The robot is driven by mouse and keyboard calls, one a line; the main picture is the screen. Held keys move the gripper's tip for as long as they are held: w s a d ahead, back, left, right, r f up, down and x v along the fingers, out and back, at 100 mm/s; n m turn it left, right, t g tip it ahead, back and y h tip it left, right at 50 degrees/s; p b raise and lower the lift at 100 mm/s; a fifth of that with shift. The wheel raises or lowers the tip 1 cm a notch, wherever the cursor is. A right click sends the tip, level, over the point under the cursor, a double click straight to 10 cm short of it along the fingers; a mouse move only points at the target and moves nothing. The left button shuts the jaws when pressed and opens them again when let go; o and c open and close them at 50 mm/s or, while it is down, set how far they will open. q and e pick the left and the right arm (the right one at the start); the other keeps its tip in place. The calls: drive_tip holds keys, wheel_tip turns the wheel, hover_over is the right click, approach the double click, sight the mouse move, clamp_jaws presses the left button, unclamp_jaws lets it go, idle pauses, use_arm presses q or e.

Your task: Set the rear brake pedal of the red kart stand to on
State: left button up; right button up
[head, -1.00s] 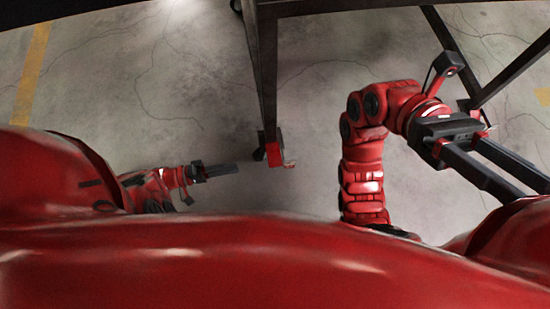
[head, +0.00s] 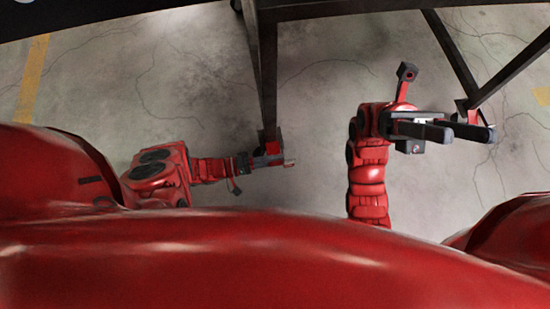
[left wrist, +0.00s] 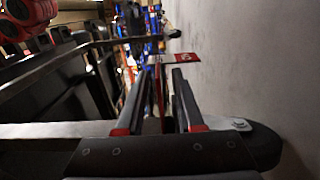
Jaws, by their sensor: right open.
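The dark kart stand (head: 259,75) reaches down toward me in the head view. A small red part (head: 273,148), possibly a pedal, is at the near end of its leg. My left gripper (head: 275,160) is at this red part and overlaps it. In the left wrist view the left fingers (left wrist: 163,75) are apart, with a thin strip between them; contact cannot be told. A red plate with a white mark (left wrist: 183,59) is just beyond the fingertips. My right gripper (head: 470,133) is open and empty, near another leg with a red part (head: 467,108). No on or off state is readable.
A dark crossbar (head: 350,9) spans the top of the head view. A slanted strut (head: 505,75) is at the right, close to my right gripper. Cracked grey floor (head: 320,90) lies open between the legs. A yellow line (head: 32,75) is at the left.

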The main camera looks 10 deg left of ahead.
use_arm(q)
clamp_jaws()
idle(1.5)
